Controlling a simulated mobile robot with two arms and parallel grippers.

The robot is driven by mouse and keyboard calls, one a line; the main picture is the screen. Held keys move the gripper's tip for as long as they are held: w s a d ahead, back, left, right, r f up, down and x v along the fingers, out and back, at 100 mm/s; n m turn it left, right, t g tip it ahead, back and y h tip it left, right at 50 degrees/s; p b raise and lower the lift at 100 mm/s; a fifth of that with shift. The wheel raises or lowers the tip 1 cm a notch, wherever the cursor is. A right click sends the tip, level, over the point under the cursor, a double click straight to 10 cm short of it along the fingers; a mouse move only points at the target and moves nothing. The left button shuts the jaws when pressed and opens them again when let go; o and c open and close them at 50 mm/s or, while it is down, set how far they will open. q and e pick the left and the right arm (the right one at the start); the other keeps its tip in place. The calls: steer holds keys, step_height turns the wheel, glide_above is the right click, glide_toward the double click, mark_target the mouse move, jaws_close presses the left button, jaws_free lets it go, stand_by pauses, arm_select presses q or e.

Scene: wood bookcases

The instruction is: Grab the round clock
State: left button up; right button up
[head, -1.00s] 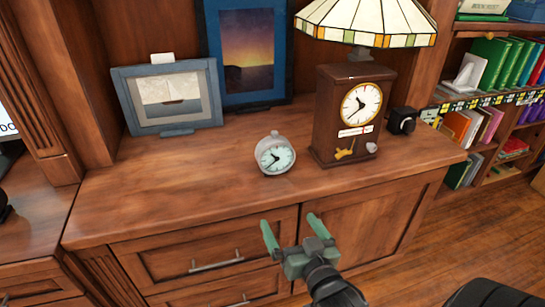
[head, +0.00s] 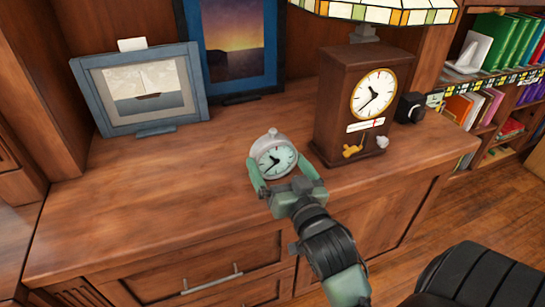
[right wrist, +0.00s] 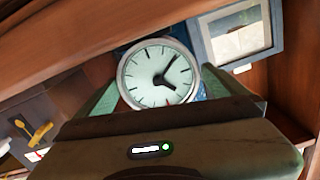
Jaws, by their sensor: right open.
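The round clock (head: 272,156) is small and grey with a pale face and dark hands. It stands upright on the wooden cabinet top. My right gripper (head: 282,172) is open, with its green fingers on either side of the clock, the left finger close to its side. In the right wrist view the clock face (right wrist: 158,75) fills the space between the green fingers, above the gripper body. Whether the fingers touch the clock cannot be told. My left gripper is not in view.
A tall brown pendulum clock (head: 357,105) stands close on the right, under a stained-glass lamp (head: 385,12). A small black box (head: 409,107) is beside it. A framed boat picture (head: 143,90) and a blue-framed sunset picture (head: 235,45) stand behind. The left cabinet top (head: 150,185) is clear.

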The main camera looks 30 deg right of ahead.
steer(key=shift+x, duration=1.15)
steer(key=x, duration=0.4)
steer(key=shift+w+d+f+b, duration=0.1)
steer(key=shift+w+f+b, duration=0.2)
steer(key=shift+w+f, duration=0.05)
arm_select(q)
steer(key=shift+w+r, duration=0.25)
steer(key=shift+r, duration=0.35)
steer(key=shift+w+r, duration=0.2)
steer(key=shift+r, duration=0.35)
arm_select(e)
steer(key=shift+r, duration=0.15)
steer(key=c, duration=1.5)
steer(key=shift+r, duration=0.1)
